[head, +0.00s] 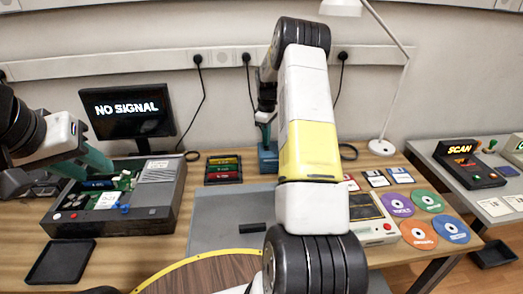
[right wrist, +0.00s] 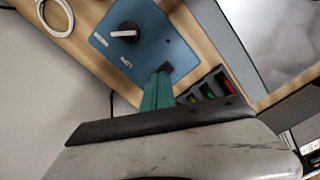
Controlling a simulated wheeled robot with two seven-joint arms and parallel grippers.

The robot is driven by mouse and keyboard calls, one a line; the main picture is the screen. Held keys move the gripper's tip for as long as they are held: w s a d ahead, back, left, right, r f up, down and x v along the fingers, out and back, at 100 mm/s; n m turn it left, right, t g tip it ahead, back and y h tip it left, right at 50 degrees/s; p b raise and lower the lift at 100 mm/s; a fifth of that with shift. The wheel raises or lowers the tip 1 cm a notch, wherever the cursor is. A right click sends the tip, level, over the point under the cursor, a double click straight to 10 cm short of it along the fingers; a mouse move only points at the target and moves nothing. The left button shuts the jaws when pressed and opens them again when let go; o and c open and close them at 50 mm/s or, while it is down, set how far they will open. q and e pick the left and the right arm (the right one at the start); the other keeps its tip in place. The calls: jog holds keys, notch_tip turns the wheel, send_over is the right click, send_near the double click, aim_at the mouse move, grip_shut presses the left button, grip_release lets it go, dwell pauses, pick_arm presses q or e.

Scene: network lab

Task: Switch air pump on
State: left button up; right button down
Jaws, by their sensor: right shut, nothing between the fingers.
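The air pump appears to be the blue box (head: 267,159) at the back of the table, partly hidden by my right arm in the head view. The right wrist view shows its blue top (right wrist: 150,22) with a black knob (right wrist: 124,33) bearing a white line, and small labels too blurred to read. My right gripper (right wrist: 165,72) is shut and empty, its green fingertips over the box's edge, beside the knob and apart from it. Whether the tips touch the box is unclear. My left gripper (head: 100,171) is open over the open computer case (head: 120,220) at the left.
A rack of coloured cartridges (head: 223,170) stands left of the pump. A monitor (head: 128,112) reads NO SIGNAL. A grey mat (head: 215,229), a cream device (head: 372,219), discs (head: 422,235) and a lamp (head: 382,147) are also on the table. My right arm crosses the middle.

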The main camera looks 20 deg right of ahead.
jog(key=shift+f, duration=0.35)
jog(key=shift+r, duration=3.55)
